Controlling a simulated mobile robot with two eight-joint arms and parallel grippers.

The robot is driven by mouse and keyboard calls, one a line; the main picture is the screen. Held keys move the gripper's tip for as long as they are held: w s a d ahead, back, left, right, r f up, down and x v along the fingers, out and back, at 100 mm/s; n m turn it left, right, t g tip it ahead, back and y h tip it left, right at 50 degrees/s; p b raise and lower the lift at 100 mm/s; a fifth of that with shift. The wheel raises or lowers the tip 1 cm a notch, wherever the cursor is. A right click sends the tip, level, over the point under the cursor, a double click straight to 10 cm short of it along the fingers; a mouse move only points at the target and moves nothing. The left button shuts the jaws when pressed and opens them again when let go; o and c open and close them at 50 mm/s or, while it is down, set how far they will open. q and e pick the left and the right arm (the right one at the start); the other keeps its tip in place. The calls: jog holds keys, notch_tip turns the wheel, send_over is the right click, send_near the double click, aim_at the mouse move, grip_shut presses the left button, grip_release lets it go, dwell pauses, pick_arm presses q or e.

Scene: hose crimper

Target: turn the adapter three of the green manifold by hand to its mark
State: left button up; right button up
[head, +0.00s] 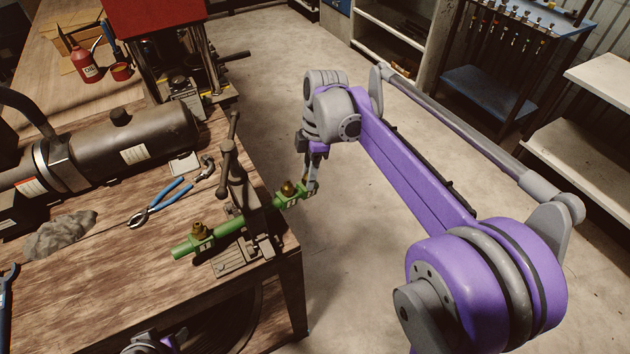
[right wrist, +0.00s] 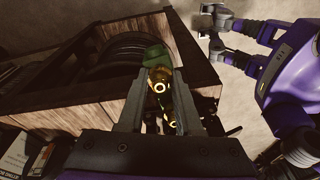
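The green manifold (head: 226,229) is held across the vise (head: 240,256) at the table's right edge. One brass adapter (head: 199,231) stands near its left end, another (head: 288,189) near its right end. The vise hides the middle. My right gripper (head: 312,188) points down at the manifold's right end. In the right wrist view its fingers (right wrist: 160,90) stand apart, with brass adapter parts (right wrist: 159,79) showing between them and green manifold (right wrist: 154,55) beyond. I cannot tell whether the fingers touch the brass. My left gripper (head: 155,343) shows only partly at the bottom edge; its finger state is unclear.
Blue-handled pliers (head: 158,204), a grey rag (head: 60,236) and a dark cylindrical tank (head: 125,140) lie left of the vise. A red machine (head: 155,15) stands behind. The floor right of the table is clear up to the shelves (head: 585,140).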

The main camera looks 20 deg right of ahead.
grip_shut()
jog(key=n, duration=1.2)
jog(key=shift+n, duration=0.3)
jog(key=o, duration=0.6)
grip_release()
jog(key=shift+o, duration=0.2)
